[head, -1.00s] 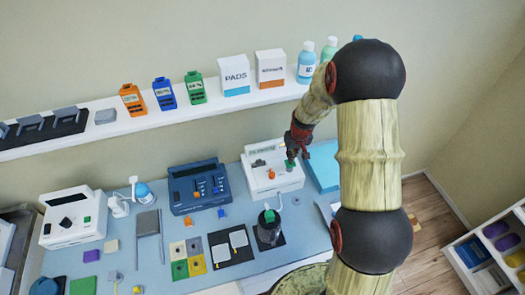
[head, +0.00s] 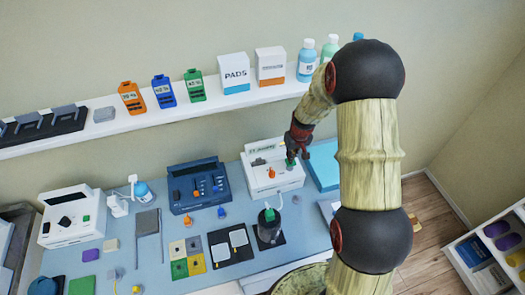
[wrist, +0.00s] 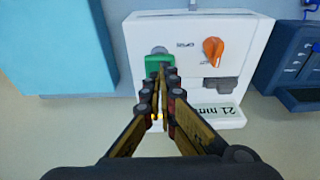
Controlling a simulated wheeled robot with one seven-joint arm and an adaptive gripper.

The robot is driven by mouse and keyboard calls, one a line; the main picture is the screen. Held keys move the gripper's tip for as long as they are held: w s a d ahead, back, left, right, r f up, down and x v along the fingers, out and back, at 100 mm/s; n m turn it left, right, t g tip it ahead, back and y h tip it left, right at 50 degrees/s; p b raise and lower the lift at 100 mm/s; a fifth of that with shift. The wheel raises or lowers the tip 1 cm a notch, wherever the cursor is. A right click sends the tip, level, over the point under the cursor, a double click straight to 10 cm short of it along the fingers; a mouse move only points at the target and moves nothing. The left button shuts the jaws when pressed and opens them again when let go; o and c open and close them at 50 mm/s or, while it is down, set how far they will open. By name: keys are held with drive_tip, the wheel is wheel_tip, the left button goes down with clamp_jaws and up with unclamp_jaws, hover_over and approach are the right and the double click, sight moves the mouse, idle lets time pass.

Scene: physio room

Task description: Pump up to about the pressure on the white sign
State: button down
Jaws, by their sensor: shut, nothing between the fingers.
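The white pump unit (head: 262,185) stands at the back of the blue table; it also shows in the wrist view (wrist: 190,40). It has an orange knob (wrist: 212,50), a green button (wrist: 153,62) and a pale display (wrist: 222,113) with dark characters that look like "21 mm", the rest cut off. My gripper (wrist: 162,72) is shut and empty, with its fingertips over the green button and partly hiding it. I cannot tell whether they touch it. In the head view my gripper (head: 292,158) is above the unit's right side. I cannot make out a white sign with a pressure.
A dark blue unit (head: 198,186) stands left of the white one, and a light blue block (head: 324,165) right of it. A dark cylinder with a green top (head: 268,230) stands in front. The shelf (head: 60,141) behind holds boxes and bottles.

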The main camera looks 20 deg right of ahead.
drive_tip(key=shift+f+b, duration=1.25)
drive_tip(key=shift+f, duration=0.5)
drive_tip(key=shift+r+p, duration=1.1)
drive_tip(key=shift+r, duration=1.1)
drive_tip(key=shift+r, duration=0.1)
drive_tip(key=shift+r+p, duration=1.3)
drive_tip(key=shift+r, duration=1.2)
drive_tip(key=shift+f, duration=0.1)
